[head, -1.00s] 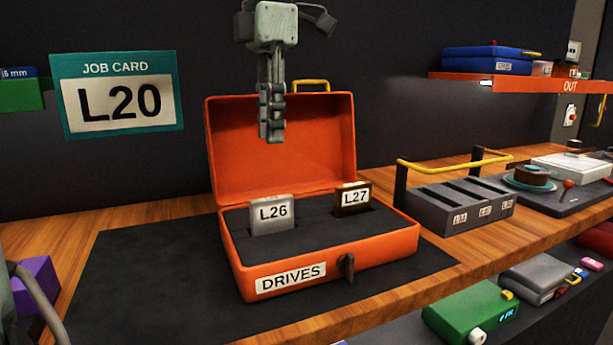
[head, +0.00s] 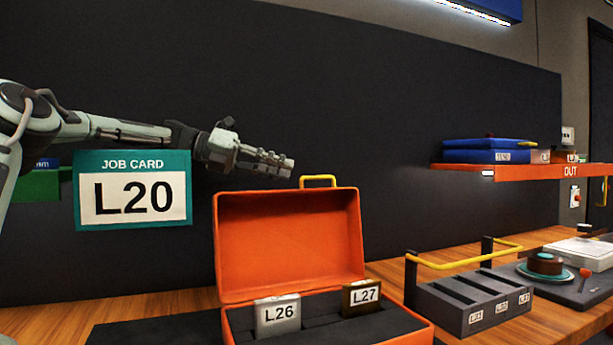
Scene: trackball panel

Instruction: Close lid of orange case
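The orange case (head: 228,323) stands on the bench with its lid (head: 290,240) raised upright and leaning slightly back. Two labelled drives stand in its dark insert: a silver one marked L26 (head: 278,314) and a brown one marked L27 (head: 361,297). A yellow handle (head: 319,178) shows above the lid's top edge. The case's front is cut off by the picture's bottom edge. My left gripper (head: 288,163) points right, just above and behind the lid's top edge, apart from it. Its fingers are together and hold nothing. My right gripper is out of view.
A job card (head: 133,205) reading L20 hangs at left. A dark slotted rack (head: 465,312) with a yellow handle stands right of the case. An orange OUT shelf (head: 510,172) holds a blue case (head: 487,150). A dark wall backs the bench.

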